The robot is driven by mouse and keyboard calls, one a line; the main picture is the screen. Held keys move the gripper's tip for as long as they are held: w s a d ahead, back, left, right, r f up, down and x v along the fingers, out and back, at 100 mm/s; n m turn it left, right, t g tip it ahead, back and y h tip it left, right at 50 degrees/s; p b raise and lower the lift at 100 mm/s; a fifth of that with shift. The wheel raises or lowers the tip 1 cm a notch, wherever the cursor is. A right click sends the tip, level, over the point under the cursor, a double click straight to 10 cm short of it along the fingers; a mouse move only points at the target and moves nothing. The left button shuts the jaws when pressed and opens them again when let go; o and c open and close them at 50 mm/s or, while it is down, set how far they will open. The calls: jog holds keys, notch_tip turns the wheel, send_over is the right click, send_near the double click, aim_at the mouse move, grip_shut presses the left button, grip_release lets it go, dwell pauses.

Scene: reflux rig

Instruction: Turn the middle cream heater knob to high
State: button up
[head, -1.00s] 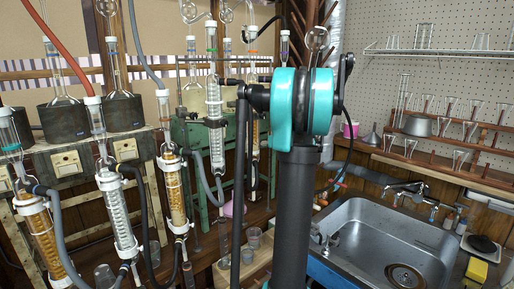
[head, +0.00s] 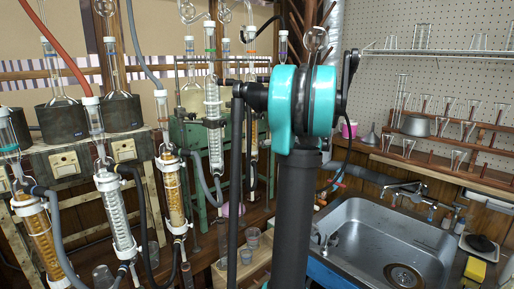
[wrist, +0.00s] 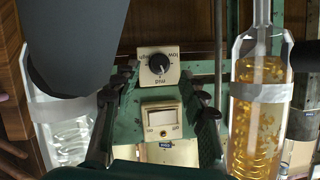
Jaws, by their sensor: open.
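A cream plate (wrist: 151,78) with a round black knob (wrist: 159,65) fills the upper middle of the wrist view. Its lettering appears upside down, with LOW at the upper right and MED below. The exact setting of the pointer is too small to tell. My gripper (wrist: 159,82) is open, with one dark finger at each side of the plate, and nothing is held. I cannot tell how far the fingertips are from the knob. A cream rocker switch (wrist: 161,119) sits just below it. In the head view my gripper is hidden, and I cannot pick out this knob.
A glass condenser with amber liquid (wrist: 258,105) stands close at the right in the wrist view, and a clear one (wrist: 65,130) at the left. The head view shows a green frame (head: 183,135), hoses, flasks in dark heaters (head: 62,120), and a steel sink (head: 385,240).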

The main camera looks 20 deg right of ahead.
jog(key=v, duration=0.8)
jog(key=shift+s, duration=0.15)
jog(key=s+r+n+h, duration=0.2)
jog(key=s+n, duration=0.1)
jog(key=s, duration=0.2)
jog(key=r+x, duration=0.1)
jog(key=x, duration=1.6)
jog(key=shift+w+a+t, duration=0.15)
jog(key=shift+a+t, duration=0.05)
jog(key=shift+t, duration=0.2)
grip_shut()
